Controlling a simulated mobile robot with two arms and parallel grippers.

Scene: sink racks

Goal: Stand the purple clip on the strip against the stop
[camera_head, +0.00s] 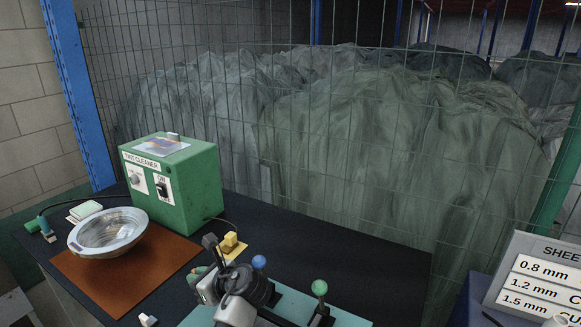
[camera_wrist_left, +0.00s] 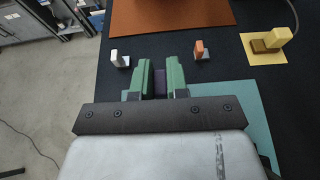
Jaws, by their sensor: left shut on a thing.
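The purple clip (camera_wrist_left: 160,84) is in the wrist view between the green fingers of my left gripper (camera_wrist_left: 160,78), which is shut on it. Its lower part is hidden by the gripper. In the head view my left gripper (camera_head: 199,273) is over the front of the dark bench, and the clip cannot be made out there. A yellow stepped block (camera_head: 230,242) stands on a pale yellow pad beyond the gripper; it also shows at upper right in the wrist view (camera_wrist_left: 270,43). I cannot tell which part is the strip or the stop. My right gripper is not in view.
A white clip (camera_wrist_left: 115,57) and an orange clip (camera_wrist_left: 199,48) stand either side of the fingers. A teal plate (camera_head: 342,314) lies near blue (camera_head: 259,262) and green (camera_head: 320,288) knobs. A metal bowl (camera_head: 108,232) sits on a brown mat beside a green box (camera_head: 190,185).

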